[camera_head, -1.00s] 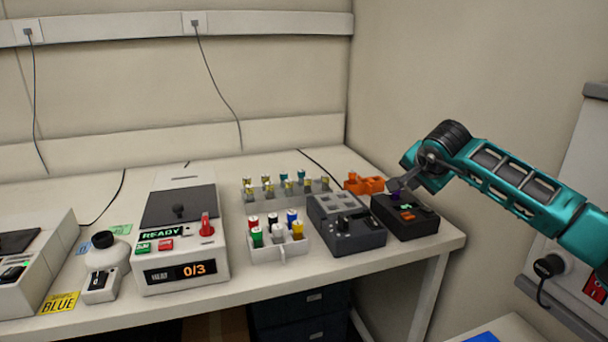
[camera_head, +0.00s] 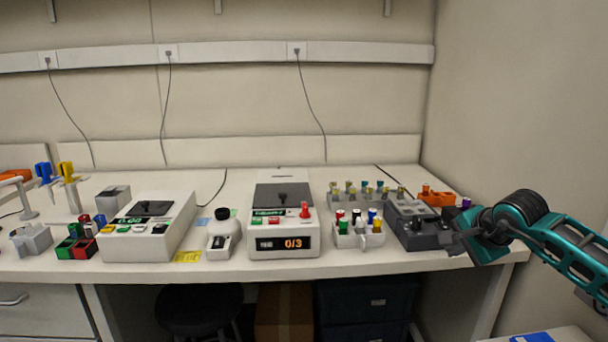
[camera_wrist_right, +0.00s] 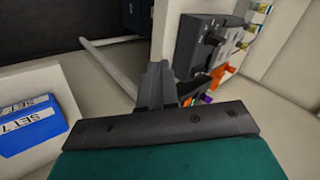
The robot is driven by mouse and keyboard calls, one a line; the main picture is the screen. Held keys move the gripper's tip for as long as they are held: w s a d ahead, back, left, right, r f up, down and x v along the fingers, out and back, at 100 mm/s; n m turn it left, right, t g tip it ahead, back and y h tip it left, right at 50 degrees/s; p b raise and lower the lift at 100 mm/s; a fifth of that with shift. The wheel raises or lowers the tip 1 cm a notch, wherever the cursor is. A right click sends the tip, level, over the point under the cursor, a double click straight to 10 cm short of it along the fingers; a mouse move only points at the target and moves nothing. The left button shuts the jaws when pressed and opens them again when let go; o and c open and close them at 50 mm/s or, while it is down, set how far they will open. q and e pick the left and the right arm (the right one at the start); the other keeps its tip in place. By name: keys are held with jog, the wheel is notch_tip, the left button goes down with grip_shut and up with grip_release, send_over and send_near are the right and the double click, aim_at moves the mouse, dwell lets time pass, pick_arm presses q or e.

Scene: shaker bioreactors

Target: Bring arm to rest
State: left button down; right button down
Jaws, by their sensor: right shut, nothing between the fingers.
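My right arm (camera_head: 575,243), teal and black, comes in from the right in the head view. Its right gripper (camera_head: 455,228) is at the right front of the bench, overlapping the view of the dark device there. In the right wrist view the gripper's grey fingers (camera_wrist_right: 155,86) are together with nothing between them. A small purple piece (camera_head: 466,202) shows just above the gripper; most of the black box under it is hidden by my arm. My left gripper is not in view.
The bench (camera_head: 350,266) carries a grey-black device (camera_head: 415,226), a white rack of coloured caps (camera_head: 358,239), a shaker reading 0/3 (camera_head: 284,243), an orange holder (camera_head: 437,197) and a vial rack. The floor space in front is open.

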jog(key=s+a+f+m+y, duration=0.2)
jog(key=s+a+m+y, duration=0.25)
jog(key=a, duration=0.35)
jog(key=s+a+f+m+t+y, duration=0.1)
jog(key=s+a+f+m+y, duration=0.25)
jog(key=a+m+y, duration=0.35)
jog(key=s+a+f+m+y, duration=0.15)
jog(key=s+a+m, duration=0.3)
jog(key=a, duration=0.45)
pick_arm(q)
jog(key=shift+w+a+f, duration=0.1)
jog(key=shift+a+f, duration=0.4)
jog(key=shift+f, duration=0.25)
pick_arm(e)
jog(key=s+d+f+n+h, duration=0.5)
jog(key=s+f+n, duration=0.4)
jog(key=n, duration=0.7)
jog(key=s+d+f+n+t+h, duration=0.1)
jog(key=s+d+f+n+h, duration=0.4)
jog(key=s+f+n, duration=0.4)
jog(key=f+n+h, duration=0.1)
jog(key=n, duration=0.6)
jog(key=shift+s+d+f+t+h, duration=0.3)
jog(key=shift+s+d+f+h, duration=0.05)
jog(key=shift+h, duration=0.05)
